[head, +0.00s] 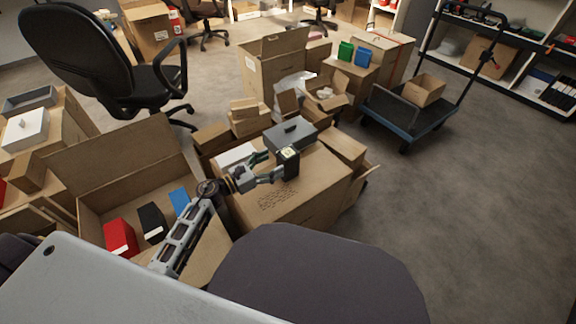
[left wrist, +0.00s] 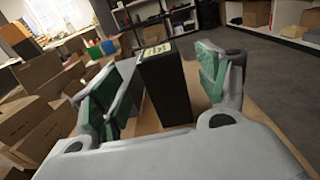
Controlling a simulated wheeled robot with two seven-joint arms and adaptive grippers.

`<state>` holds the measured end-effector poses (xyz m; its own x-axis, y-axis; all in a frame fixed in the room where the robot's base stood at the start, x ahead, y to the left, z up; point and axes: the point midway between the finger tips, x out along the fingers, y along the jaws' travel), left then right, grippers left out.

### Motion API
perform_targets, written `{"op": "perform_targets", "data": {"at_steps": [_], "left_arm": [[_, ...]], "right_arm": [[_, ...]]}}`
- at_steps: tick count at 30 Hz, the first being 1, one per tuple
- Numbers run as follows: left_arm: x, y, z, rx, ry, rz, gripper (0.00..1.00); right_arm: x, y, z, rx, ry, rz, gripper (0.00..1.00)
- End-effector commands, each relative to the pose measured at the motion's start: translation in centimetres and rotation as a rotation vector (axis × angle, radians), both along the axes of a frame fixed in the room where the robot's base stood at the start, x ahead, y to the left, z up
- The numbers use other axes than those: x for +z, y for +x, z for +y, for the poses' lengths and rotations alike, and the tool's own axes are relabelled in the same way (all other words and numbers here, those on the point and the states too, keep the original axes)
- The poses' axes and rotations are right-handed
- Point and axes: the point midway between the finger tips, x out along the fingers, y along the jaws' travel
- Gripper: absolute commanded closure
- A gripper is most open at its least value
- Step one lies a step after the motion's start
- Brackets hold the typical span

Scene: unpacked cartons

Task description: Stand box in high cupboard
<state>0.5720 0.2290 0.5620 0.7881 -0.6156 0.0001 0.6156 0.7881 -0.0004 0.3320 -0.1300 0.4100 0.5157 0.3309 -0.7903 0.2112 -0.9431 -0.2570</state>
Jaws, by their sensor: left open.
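A black upright box (head: 291,168) with a pale yellow label on its top stands on a large closed carton (head: 300,196). My left gripper (head: 268,171) reaches in from the left at the box's side. In the left wrist view the box (left wrist: 168,92) stands between the two green-padded fingers of my open left gripper (left wrist: 160,90), with a gap to the finger on each side. My right gripper is not in view. I cannot make out a high cupboard for certain.
A grey box (head: 291,133) lies behind on the same carton. An open carton (head: 112,160) with red, black and blue boxes is at left. An office chair (head: 105,60), a blue trolley (head: 410,118) and shelves (head: 500,50) stand further back. The floor at right is clear.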

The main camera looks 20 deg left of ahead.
Motion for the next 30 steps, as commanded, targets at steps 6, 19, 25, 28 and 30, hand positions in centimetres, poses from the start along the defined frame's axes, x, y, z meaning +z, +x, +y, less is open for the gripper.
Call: {"op": "perform_targets", "data": {"at_steps": [6,19,25,28,30], "left_arm": [[0.0,1.5,-1.1,0.0,-0.001,-0.001,0.26],[0.0,1.7,-1.3,0.001,0.0,0.0,0.26],[0.1,2.2,-1.7,0.0,0.001,-0.002,0.26],[0.3,2.8,-2.2,0.0,-0.001,-0.002,0.26],[0.3,3.3,-2.6,-0.001,0.0,-0.002,0.26]], "right_arm": [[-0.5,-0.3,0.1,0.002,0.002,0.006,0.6],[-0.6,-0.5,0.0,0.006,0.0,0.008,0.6],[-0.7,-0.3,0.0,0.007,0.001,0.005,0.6],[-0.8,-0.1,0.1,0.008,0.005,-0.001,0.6],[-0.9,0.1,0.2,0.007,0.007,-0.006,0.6]]}}
